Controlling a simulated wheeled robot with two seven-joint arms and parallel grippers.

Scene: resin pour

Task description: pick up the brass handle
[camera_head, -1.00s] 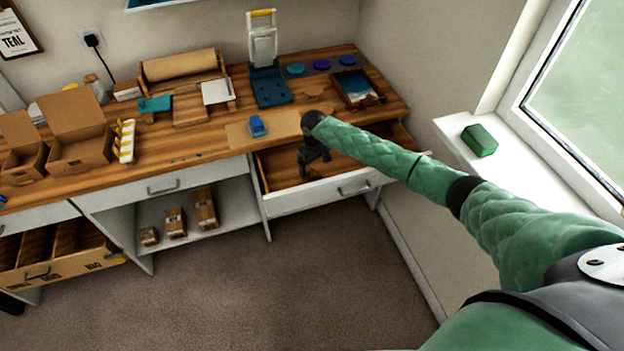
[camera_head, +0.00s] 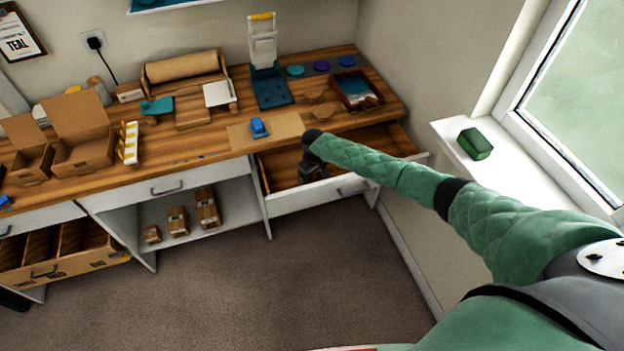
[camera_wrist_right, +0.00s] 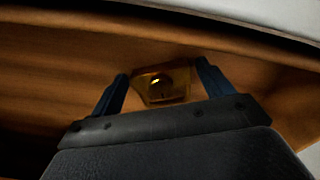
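The brass handle (camera_wrist_right: 165,84) shows in the right wrist view as a small yellow-brown, shiny piece on the wooden floor of the open drawer. My right gripper (camera_wrist_right: 162,82) is open, with its two dark fingers on either side of the brass piece. I cannot tell whether the fingers touch it. In the head view my right gripper (camera_head: 312,172) reaches down into the open drawer (camera_head: 285,168), and the brass handle does not show there. My left gripper is not in view.
The drawer front (camera_head: 320,194) and the worktop edge (camera_head: 190,161) bound the space around my right gripper. A blue object (camera_head: 258,128) lies on the worktop above the drawer. A green block (camera_head: 475,144) sits on the windowsill.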

